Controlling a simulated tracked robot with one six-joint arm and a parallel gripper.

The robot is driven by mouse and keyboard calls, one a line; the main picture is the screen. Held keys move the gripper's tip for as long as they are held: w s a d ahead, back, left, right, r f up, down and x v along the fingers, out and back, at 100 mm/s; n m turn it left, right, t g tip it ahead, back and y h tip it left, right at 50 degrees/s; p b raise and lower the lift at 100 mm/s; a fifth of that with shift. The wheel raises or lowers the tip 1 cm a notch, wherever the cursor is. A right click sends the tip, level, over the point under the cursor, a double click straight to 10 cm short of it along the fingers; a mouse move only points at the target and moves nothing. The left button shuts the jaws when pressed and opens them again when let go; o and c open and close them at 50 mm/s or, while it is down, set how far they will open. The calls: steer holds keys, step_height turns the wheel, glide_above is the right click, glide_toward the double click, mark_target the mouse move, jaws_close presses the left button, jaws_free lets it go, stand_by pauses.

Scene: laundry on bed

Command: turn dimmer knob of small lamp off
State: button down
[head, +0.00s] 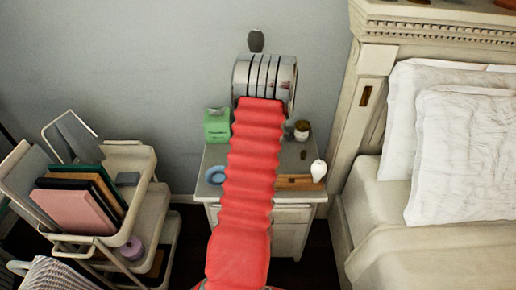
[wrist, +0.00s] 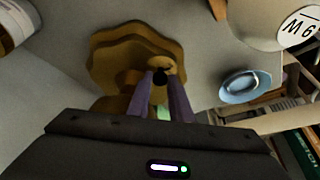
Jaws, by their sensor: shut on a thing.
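The small lamp shows in the wrist view as a brown, stepped wooden base (wrist: 118,50). A small dark dimmer knob (wrist: 160,76) sits at its near side. My gripper (wrist: 163,92) has its two purple-grey fingers shut on the knob, one on each side. In the head view my red-sleeved arm covers the middle of the nightstand, and my gripper, the knob and the lamp base are hidden behind it. I cannot tell whether the lamp is lit.
On the nightstand (head: 262,215) stand a green box (head: 216,125), a blue dish (head: 214,176), a brown jar (head: 302,131) and a white rounded object (head: 318,171). A cart (head: 140,200) with books is at left, the bed (head: 420,215) at right.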

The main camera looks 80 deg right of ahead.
steer(key=shift+d+r+n+y, duration=0.15)
steer(key=shift+n+y, duration=0.1)
steer(key=shift+n, duration=0.4)
steer(key=shift+d+f+n+y, duration=0.1)
steer(key=shift+n+y, duration=0.15)
steer(key=shift+n, duration=0.4)
steer(key=c, duration=1.6)
jaws_free()
steer(key=shift+a, duration=0.1)
